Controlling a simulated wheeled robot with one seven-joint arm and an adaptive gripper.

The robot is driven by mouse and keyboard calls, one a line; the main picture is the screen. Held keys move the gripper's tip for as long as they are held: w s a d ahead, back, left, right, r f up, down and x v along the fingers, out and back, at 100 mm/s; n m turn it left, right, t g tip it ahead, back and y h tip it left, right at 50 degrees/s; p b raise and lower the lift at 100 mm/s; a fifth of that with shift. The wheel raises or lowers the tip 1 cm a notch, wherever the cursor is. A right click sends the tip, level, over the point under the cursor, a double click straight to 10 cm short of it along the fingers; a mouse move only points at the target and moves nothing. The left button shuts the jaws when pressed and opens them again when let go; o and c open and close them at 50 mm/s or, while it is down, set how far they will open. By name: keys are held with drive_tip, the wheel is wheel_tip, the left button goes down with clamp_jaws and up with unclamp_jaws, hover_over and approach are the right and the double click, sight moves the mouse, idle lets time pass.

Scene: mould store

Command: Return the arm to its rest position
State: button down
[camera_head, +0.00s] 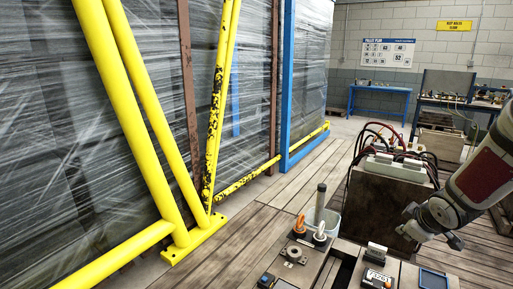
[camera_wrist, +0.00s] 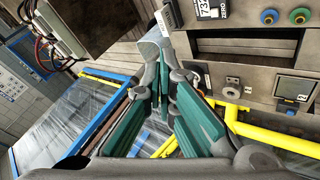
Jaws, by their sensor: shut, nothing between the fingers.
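My arm enters at the right of the head view, grey with a dark red panel, reaching down and left. Its end, my gripper (camera_head: 428,226), hangs in front of the brown block with cables and looks clear of the bench. In the wrist view my gripper (camera_wrist: 165,82) shows two fingers with teal inner sides that come together at the tips. It is shut and holds nothing. The rest position itself is not marked in either view.
A brown block (camera_head: 388,192) with hoses stands beside the arm. A yellow guard frame (camera_head: 137,112) fronts wrapped stacks at left. Plank floor (camera_head: 262,222) is open between.

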drive_tip(key=s+a+r+m+g+h+p, duration=0.1)
drive_tip(key=s+a+r+m+p, duration=0.1)
drive_tip(key=s+a+r, duration=0.35)
drive_tip(key=s+a+r+m+g+p, duration=0.1)
drive_tip(key=s+a+r+m+p, duration=0.15)
drive_tip(key=s+r, duration=0.6)
drive_tip(key=s+a+r+m+y+p, duration=0.1)
drive_tip(key=s+a+r, duration=0.1)
drive_tip(key=s+a, duration=0.2)
drive_tip(key=s+a+r+m+g+y+p, duration=0.1)
drive_tip(key=s+a+r, duration=0.2)
drive_tip(key=s, duration=0.6)
drive_tip(key=s+a+r+m+y+p, duration=0.1)
drive_tip(key=s+a+r, duration=0.2)
drive_tip(key=s+a, duration=0.3)
drive_tip(key=shift+s+a, duration=0.15)
drive_tip(key=shift+s, duration=0.35)
